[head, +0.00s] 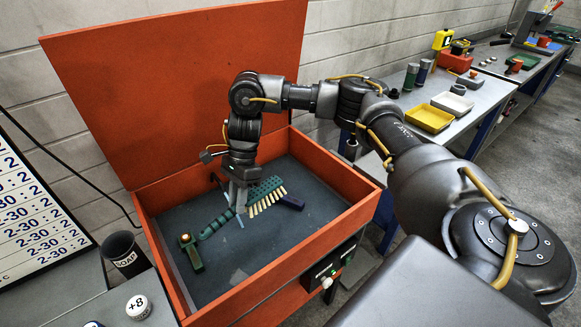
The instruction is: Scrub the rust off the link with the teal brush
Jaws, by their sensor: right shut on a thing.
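The teal brush (264,188) lies low inside the open orange box, its handle toward the lower left and its cream bristles toward the lower right. My right gripper (237,207) points down into the box and is shut on the brush between handle and head. Its fingers hide part of the brush there. I cannot make out the rusty link for certain. A dark blue piece (292,202) lies just beyond the bristles; I cannot tell whether they touch it. My left gripper is not in view.
The orange box (262,297) has raised walls and an upright lid (150,90) behind. The floor of the box is clear at front right. A dark cup (125,255) stands outside, left.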

